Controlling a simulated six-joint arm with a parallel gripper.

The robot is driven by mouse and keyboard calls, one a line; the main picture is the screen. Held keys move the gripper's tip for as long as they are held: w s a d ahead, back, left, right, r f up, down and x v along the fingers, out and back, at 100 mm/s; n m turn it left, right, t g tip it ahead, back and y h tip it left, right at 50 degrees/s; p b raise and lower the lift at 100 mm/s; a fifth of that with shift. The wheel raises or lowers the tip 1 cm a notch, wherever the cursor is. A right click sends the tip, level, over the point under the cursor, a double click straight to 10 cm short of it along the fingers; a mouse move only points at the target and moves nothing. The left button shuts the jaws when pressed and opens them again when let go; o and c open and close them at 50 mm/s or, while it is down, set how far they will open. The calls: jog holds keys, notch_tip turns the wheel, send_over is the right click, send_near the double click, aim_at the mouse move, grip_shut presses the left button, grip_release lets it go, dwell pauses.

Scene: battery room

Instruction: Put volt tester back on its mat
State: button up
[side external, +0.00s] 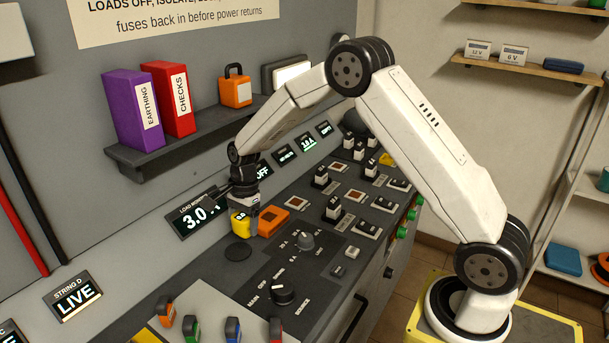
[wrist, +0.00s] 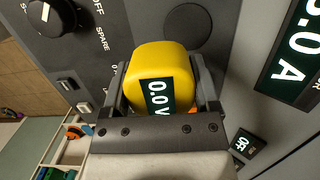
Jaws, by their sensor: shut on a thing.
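The yellow volt tester (wrist: 165,72) is between the two fingers of my gripper (wrist: 165,95) in the wrist view, its display reading 0.0 V. In the side view the tester (side external: 239,223) shows partly behind my gripper (side external: 254,224), over the left part of the sloped console. A round dark mat (side external: 237,253) lies bare on the console, just in front of the tester; it also shows in the wrist view (wrist: 187,25), beyond the tester. I cannot tell whether the tester touches the console.
An orange block (side external: 272,219) sits close to the right of my gripper. A rotary knob (side external: 305,241) and a lower knob (side external: 283,291) stand up from the console. The shelf (side external: 190,140) with binders and an orange padlock is above left. Several switches stand further back.

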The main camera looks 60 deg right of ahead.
aim_at(236, 252)
jog(key=shift+w+f, duration=1.7)
jog(key=shift+f, duration=0.25)
jog(key=shift+f, duration=0.1)
jog(key=shift+w+f, duration=0.15)
jog(key=shift+w, duration=0.05)
jog(key=shift+d+f, duration=0.1)
jog(key=shift+f, duration=1.5)
jog(key=shift+f, duration=0.15)
jog(key=o, duration=0.9)
jog(key=shift+o, duration=0.2)
notch_tip(236, 252, up, 12)
jog(key=d, duration=0.1)
jog(key=shift+d, duration=0.4)
